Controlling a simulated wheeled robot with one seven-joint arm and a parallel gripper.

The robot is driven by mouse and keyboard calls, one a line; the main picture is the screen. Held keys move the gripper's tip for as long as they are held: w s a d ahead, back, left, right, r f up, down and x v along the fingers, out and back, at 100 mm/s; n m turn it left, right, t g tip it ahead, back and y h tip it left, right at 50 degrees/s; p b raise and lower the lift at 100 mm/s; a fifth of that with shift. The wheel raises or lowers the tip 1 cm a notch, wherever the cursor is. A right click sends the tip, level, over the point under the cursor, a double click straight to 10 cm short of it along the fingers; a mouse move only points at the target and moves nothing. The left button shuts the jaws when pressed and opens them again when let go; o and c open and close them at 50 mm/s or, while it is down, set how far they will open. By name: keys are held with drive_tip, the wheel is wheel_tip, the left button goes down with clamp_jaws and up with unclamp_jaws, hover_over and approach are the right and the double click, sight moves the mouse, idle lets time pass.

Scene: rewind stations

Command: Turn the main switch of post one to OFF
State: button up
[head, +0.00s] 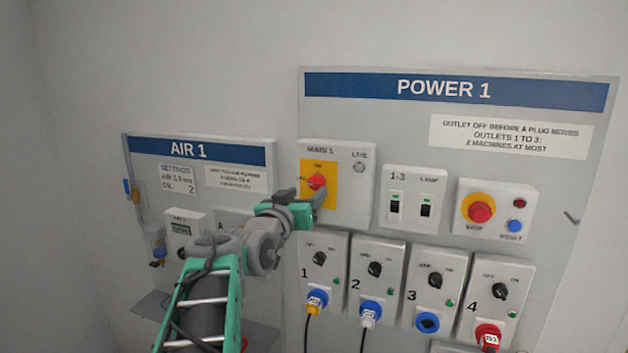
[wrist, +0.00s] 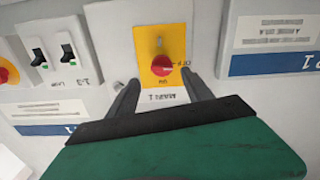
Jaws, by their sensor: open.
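The main switch of post one (head: 317,181) is a red knob on a yellow plate, on the white box labelled MAIN 1 under the POWER 1 header. ON is marked above the knob and OFF to its left. The knob (wrist: 162,66) shows upside down in the wrist view; I cannot tell surely which mark it points to. My gripper (head: 312,195) is open in front of the box. In the wrist view its two fingers (wrist: 160,86) stand apart, their tips short of the knob and to either side of it, with nothing between them. Contact with the box cannot be told.
A grey round lamp (head: 359,167) sits right of the switch. Further right are the 1-3 and lamp switches (head: 411,202) and a red stop button (head: 481,211). Several outlet boxes with black knobs (head: 375,269) lie below. The AIR 1 panel (head: 200,150) is at left.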

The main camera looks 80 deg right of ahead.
sight(314, 186)
drive_tip(key=d+p, duration=0.1)
drive_tip(key=d, duration=0.2)
drive_tip(key=d+p, duration=0.1)
drive_tip(key=d, duration=0.3)
drive_tip(key=shift+s+f, duration=0.15)
drive_tip(key=shift+s, duration=0.05)
clamp_jaws()
drive_tip(key=shift+a+f+n+b, duration=0.1)
drive_tip(key=shift+f+n+b, duration=0.15)
drive_tip(key=shift+b, duration=0.45)
drive_tip(key=shift+r+n, duration=0.15)
drive_tip(key=shift+n, duration=0.1)
drive_tip(key=shift+r, duration=0.1)
unclamp_jaws()
